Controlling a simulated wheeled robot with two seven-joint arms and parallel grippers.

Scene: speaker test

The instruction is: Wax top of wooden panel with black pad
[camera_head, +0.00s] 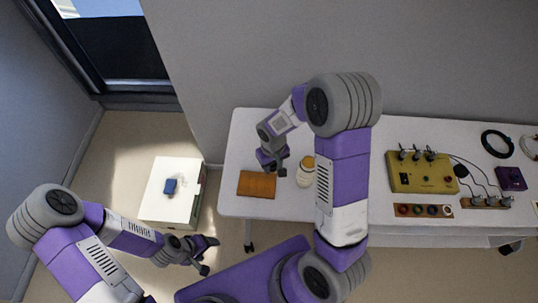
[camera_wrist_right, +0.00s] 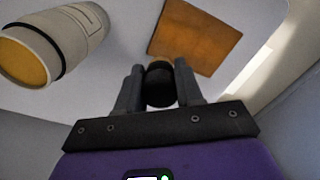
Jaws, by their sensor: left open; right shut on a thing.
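The wooden panel (camera_head: 256,185) is an orange-brown rectangle lying flat near the white table's left end. It also shows at the top of the right wrist view (camera_wrist_right: 195,38). My right gripper (camera_head: 278,170) is at the panel's upper right corner in the head view. In the right wrist view its fingers are shut on the black pad (camera_wrist_right: 160,88), a dark rounded piece with a tan end. The pad overlaps the panel's near edge in that view; I cannot tell whether they touch.
A white jar with an orange lid (camera_head: 306,171) stands close right of my right gripper. A yellow box with knobs (camera_head: 422,176), cables and a purple box (camera_head: 511,178) occupy the table's right. A white stand (camera_head: 158,205) with a blue item (camera_head: 170,186) is at left.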

